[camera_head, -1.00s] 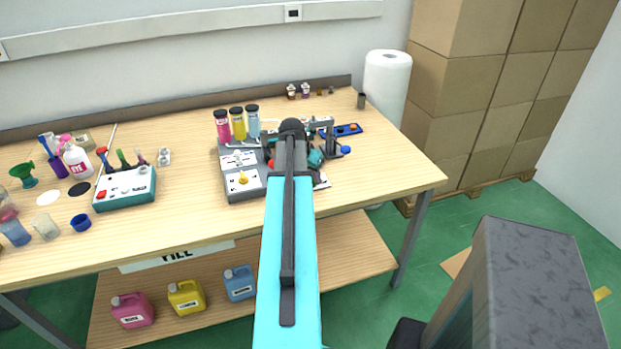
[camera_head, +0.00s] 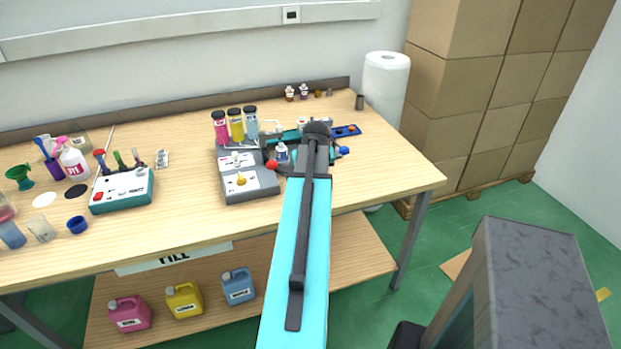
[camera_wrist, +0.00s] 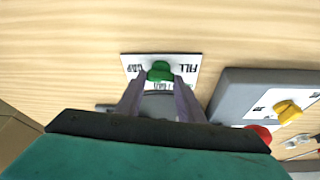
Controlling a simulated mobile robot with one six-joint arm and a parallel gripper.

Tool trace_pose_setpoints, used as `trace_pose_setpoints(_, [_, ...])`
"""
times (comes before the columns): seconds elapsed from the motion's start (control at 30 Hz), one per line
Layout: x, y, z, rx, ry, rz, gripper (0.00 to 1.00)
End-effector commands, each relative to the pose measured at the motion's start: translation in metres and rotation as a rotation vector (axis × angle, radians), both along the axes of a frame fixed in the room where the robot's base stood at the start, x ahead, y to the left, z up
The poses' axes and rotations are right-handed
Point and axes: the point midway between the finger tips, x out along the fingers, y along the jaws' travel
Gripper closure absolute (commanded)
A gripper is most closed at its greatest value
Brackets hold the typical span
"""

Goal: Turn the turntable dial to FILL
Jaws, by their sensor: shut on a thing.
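In the wrist view a green dial knob (camera_wrist: 160,71) sits on a white label plate (camera_wrist: 130,60) lying on the table. The word FILL reads upside down at the plate's right side, and another word, partly covered, is at its left. My gripper (camera_wrist: 161,82) has its two grey fingers at the knob's left and right sides, shut on it. A pale round shape between the fingers is partly hidden. In the head view my arm hides the dial and the fingers.
A grey box (camera_head: 251,189) with a yellow knob (camera_head: 241,180) stands close to the dial, left of my arm in the head view. A red ball-shaped part (camera_head: 272,164) is at its corner. Pink, yellow and blue bottles (camera_head: 236,125) stand behind.

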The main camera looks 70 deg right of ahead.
Motion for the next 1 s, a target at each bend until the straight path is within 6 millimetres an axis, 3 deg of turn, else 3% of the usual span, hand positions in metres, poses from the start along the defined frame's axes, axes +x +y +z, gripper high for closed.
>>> trace_pose_setpoints(0.4, [-0.0028,-0.0005,-0.0006,0.003,0.003,0.174,0.88])
trace_pose_setpoints(0.9, [-0.0036,-0.0007,-0.0005,0.002,0.005,0.193,0.88])
trace_pose_setpoints(0.93, [-0.0036,-0.0007,-0.0006,0.002,0.005,0.193,0.62])
trace_pose_setpoints(1.0, [-0.0035,-0.0007,-0.0006,0.002,0.004,0.193,0.51])
